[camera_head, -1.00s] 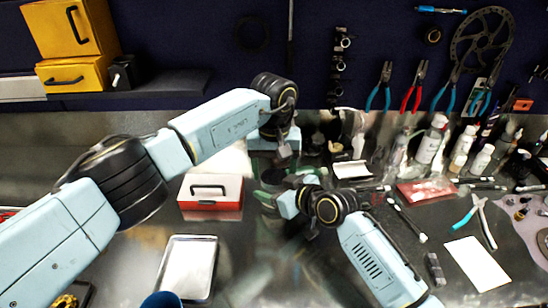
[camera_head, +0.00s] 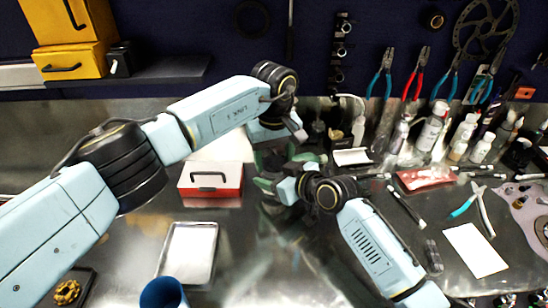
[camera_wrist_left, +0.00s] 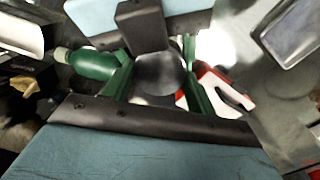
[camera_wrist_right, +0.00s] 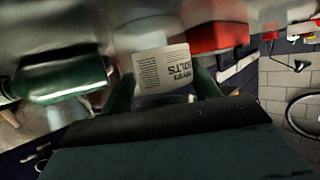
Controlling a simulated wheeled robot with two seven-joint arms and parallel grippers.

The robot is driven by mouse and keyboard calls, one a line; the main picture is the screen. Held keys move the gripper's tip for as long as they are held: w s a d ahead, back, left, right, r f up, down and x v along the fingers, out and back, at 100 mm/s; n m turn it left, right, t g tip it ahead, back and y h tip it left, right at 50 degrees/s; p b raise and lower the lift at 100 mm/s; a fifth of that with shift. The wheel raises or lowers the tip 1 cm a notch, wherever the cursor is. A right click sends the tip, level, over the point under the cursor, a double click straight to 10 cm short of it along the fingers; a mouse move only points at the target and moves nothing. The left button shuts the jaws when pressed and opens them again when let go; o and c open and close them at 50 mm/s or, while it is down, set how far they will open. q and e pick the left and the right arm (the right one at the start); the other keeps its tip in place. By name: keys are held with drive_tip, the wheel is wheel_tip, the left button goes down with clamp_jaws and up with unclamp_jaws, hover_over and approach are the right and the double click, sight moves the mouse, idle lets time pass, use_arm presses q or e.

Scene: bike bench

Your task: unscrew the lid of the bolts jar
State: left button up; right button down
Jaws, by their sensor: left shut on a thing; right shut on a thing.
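The bolts jar shows its white label with "BOLTS" (camera_wrist_right: 163,70) upside down in the right wrist view. My right gripper (camera_wrist_right: 165,88) has its green fingers on either side of the jar and is shut on it. The dark round lid (camera_wrist_left: 160,73) shows in the left wrist view between the green fingers of my left gripper (camera_wrist_left: 157,82), which is shut on it from above. In the head view, both wrists meet above the bench and hide most of the jar and lid. I cannot tell whether the lid is loose.
A green bottle (camera_wrist_left: 92,64) is close beside the jar. A red and white box (camera_head: 210,180) with a handle and a metal tray (camera_head: 188,252) are to the left. A blue cup (camera_head: 162,293) is in front. Pliers, bottles and a white card (camera_head: 475,250) are to the right.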

use_arm(q)
drive_tip(key=n, duration=0.7)
drive_tip(key=shift+n, duration=0.3)
drive_tip(key=n, duration=0.5)
drive_tip(key=o, duration=1.1)
